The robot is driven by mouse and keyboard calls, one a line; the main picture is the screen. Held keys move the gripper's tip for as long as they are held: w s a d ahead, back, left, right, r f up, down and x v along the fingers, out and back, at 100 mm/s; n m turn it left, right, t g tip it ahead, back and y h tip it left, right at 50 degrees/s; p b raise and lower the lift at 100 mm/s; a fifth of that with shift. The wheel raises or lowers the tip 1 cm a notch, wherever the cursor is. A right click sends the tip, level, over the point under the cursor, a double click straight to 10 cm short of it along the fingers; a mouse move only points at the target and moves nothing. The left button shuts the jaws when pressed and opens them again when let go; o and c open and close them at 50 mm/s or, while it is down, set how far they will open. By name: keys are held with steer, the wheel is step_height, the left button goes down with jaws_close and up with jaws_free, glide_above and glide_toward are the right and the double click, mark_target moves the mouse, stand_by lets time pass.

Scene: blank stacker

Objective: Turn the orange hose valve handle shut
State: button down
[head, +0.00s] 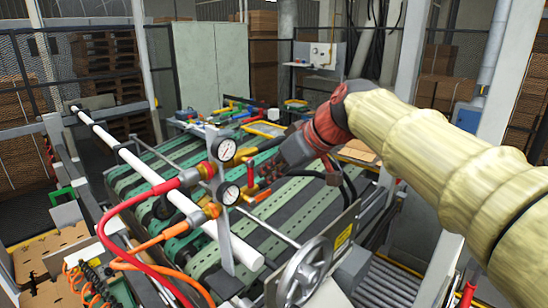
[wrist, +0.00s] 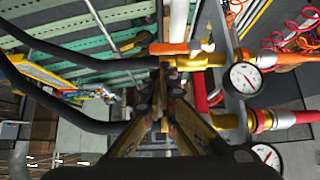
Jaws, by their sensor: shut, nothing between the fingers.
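The orange valve handle (wrist: 168,48) shows in the wrist view on a brass-yellow valve body (wrist: 186,62) with the orange hose (wrist: 266,58) at its right. The handle appears to lie along the pipe. In the head view the handle (head: 262,196) is small, just right of the lower gauge. My gripper (head: 266,172) is shut and empty, a little above the handle in the head view. In the wrist view my fingertips (wrist: 165,114) meet below the orange valve, apart from it in the picture. I cannot tell the depth gap.
A red valve handle (head: 249,170) stands close to my fingers, on the line with the red hose (head: 120,207). Two gauges (head: 228,193) sit on a grey post. Black cables (wrist: 75,62) hang beside my gripper. A handwheel (head: 306,270) stands in front.

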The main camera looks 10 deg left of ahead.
steer(key=shift+f, duration=0.6)
steer(key=shift+w+d+f, duration=0.15)
steer(key=shift+w+d+f+m+g+y, duration=0.15)
steer(key=shift+f+m+g+y, duration=0.1)
steer(key=shift+m+g+y, duration=0.25)
